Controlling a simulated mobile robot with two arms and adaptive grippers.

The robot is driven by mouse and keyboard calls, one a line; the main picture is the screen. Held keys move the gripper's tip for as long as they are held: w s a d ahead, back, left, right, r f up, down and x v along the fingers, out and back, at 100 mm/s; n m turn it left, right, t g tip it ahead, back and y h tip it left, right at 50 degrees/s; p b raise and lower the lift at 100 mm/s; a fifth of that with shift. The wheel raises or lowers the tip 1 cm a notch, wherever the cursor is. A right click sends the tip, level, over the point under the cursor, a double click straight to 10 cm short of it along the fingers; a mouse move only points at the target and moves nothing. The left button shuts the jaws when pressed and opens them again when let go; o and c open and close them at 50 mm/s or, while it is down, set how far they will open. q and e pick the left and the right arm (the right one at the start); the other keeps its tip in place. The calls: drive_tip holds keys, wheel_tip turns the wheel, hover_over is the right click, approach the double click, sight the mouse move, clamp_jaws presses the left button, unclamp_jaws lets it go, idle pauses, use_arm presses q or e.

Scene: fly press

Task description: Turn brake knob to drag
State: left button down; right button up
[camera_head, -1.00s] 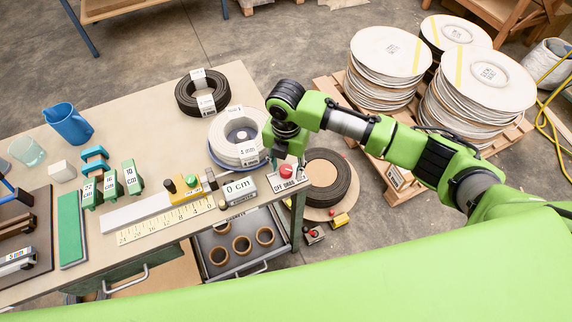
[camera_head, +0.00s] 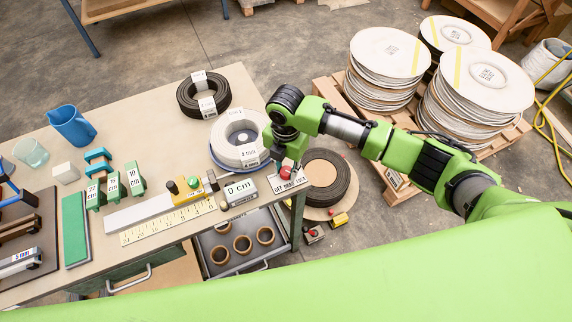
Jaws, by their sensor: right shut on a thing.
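The brake knob (camera_head: 285,173) is red and sits on a small light box (camera_head: 289,186) at the right end of the bench. The box carries a label with setting words, too small to read surely in this view. My right gripper (camera_head: 287,164) comes down from above and is shut on the knob, hiding part of it. Which setting the knob points to cannot be told. My left gripper is not in view.
A white spool (camera_head: 240,155) stands just left of my right gripper, and a display reading 0 cm (camera_head: 240,190) is beside the knob box. An open drawer (camera_head: 240,243) holds several brown rings. Loaded pallets (camera_head: 388,195) stand behind my right arm.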

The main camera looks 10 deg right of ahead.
sight(286, 170)
drive_tip(key=m+p, duration=0.3)
drive_tip(key=m, duration=0.1)
drive_tip(key=shift+r+p, duration=0.25)
drive_tip(key=shift+p, duration=0.15)
drive_tip(key=shift+f+m+p, duration=0.15)
drive_tip(key=shift+m+p, duration=0.85)
drive_tip(key=shift+m, duration=0.5)
drive_tip(key=shift+w, duration=0.1)
drive_tip(key=o, duration=1.1)
wheel_tip(286, 170, up, 12)
drive_tip(key=shift+f, duration=0.1)
